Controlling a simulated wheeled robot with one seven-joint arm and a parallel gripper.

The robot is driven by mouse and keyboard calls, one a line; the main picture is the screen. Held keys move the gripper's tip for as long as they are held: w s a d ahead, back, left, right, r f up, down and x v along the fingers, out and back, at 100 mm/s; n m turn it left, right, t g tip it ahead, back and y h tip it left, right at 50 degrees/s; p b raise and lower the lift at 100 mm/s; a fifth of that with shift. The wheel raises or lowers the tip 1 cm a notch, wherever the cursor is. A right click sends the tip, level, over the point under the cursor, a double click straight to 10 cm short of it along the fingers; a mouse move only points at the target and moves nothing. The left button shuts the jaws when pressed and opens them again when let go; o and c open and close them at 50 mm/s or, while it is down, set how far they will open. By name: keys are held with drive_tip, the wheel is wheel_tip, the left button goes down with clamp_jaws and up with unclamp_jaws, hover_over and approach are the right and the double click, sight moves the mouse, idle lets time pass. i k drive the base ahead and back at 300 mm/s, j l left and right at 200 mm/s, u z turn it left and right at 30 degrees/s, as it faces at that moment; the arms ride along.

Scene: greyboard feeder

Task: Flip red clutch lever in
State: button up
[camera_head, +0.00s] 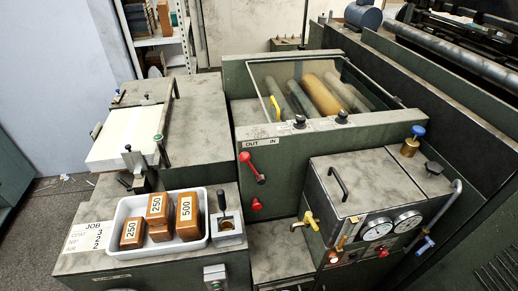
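The red clutch lever (252,168) is on the front of the green-grey machine housing (290,160), near the middle of the view. Its red knob is up and to the left, under the "OUT" side of the "OUT IN" label (260,143). Its lower end is at the right, below the "IN" side. A separate red knob (256,204) is on the same panel below it. My gripper is not in view, and nothing covers the lever.
A white tray (205,237) with several numbered wooden blocks stands at the lower left, beside a small dark-handled holder (227,224). A paper stack (123,134) lies behind it. A grey box (368,185) with gauges, brass taps and a black handle stands to the lever's right.

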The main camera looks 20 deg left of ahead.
sight(244, 157)
drive_tip(key=u, duration=1.15)
